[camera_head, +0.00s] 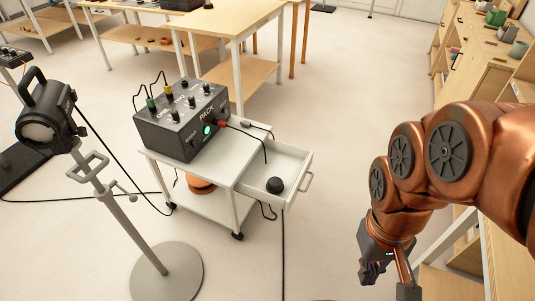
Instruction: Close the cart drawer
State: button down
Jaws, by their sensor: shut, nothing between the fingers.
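The white cart (222,178) stands in the middle of the head view on small casters. Its drawer (290,160) is pulled out toward the right, with a handle (306,182) on its front. A small black knob-like object (275,185) lies in the drawer. My gripper (372,272) hangs at the lower right, to the right of and apart from the drawer. It is shut and empty, and its fingertips are small in the picture.
A black power pack (182,118) with cables sits on the cart. A lamp (47,115) on a stand with a round base (165,278) is at left. Wooden tables (215,25) stand behind, and shelves (475,55) at right. Floor between cart and gripper is mostly clear, with a hanging cable (283,250).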

aim_at(292, 164)
jog(key=u, duration=0.4)
jog(key=i, duration=1.05)
jog(key=u, duration=0.1)
